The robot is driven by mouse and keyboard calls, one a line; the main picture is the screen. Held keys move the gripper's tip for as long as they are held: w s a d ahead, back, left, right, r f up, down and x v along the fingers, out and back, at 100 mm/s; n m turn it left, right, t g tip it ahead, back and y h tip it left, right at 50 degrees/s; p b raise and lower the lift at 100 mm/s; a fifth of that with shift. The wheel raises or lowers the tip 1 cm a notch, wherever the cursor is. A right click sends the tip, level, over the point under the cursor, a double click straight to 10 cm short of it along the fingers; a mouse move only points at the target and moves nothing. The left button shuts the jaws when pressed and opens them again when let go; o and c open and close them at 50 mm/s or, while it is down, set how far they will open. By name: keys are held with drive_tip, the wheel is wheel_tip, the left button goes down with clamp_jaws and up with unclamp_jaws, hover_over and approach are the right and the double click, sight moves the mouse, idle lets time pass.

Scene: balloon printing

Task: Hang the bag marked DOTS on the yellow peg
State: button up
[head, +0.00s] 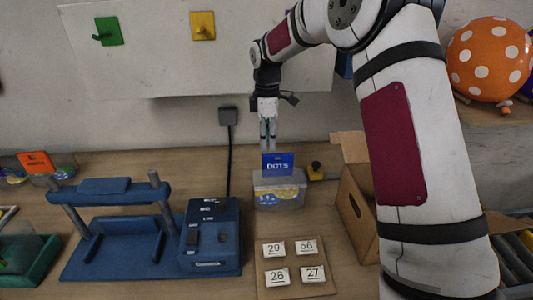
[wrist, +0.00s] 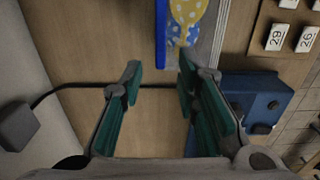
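The bag marked DOTS (head: 279,194) stands on the table, with a blue header card and a clear body showing balloon prints. In the wrist view the bag (wrist: 192,30) is at the top, beyond the fingertips and a little right of the gap. My gripper (head: 268,143) points down just above the bag. In the wrist view my gripper (wrist: 160,70) is open with nothing between its green-padded fingers. The yellow peg (head: 203,26) is on the white wall board, up and left of my gripper, and holds nothing.
A green peg (head: 108,31) is left of the yellow one. A blue press (head: 120,243) and blue box (head: 210,237) stand left of the bag. Number tiles on a board (head: 266,262) lie in front. An open cardboard box (head: 352,205) is at right; an orange-topped bag (head: 36,163) is far left.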

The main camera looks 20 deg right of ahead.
drive_tip(key=s+r+m+t+h, duration=0.15)
drive_tip(key=s+r+m, duration=0.55)
drive_tip(key=s+r, duration=1.05)
drive_tip(key=s+f+m+t, duration=0.1)
drive_tip(key=s+m, duration=0.3)
drive_tip(key=s, duration=0.6)
drive_tip(key=s+f+m+t+y, duration=0.1)
drive_tip(key=s+f+m, duration=0.3)
drive_tip(key=s, duration=0.6)
drive_tip(key=shift+d+m+t+b, duration=0.15)
drive_tip(key=shift+m+t+b, duration=0.25)
drive_tip(key=shift+t, duration=0.35)
drive_tip(key=shift+o, duration=0.5)
drive_tip(key=shift+r+y, duration=0.1)
drive_tip(key=shift+y, duration=0.15)
